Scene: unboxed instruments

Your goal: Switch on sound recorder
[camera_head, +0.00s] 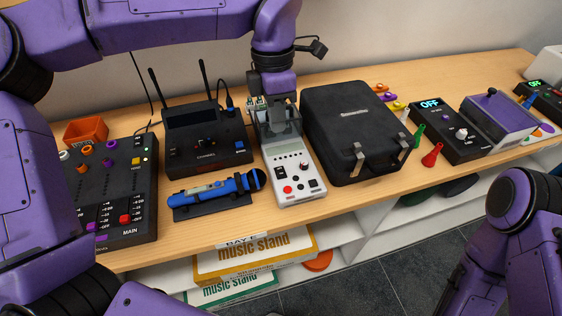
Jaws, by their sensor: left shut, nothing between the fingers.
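The sound recorder, a pale grey hand-sized device (289,172), lies on the wooden table in the middle of the head view. Its lower face shows a small display, a red button, a dark knob and dark switches. My left gripper (281,122) points down over the recorder's far end and is shut with nothing in it. It hides part of that end, and I cannot tell whether it touches the recorder. My right arm shows at the lower right, but its gripper is out of view.
A black case (352,125) stands close on the right. A blue microphone (216,189) and a black receiver with antennas (207,143) are on the left, beside a black mixer (118,200). A black box reading OFF (446,130) is further right. Bare table lies in front of the recorder.

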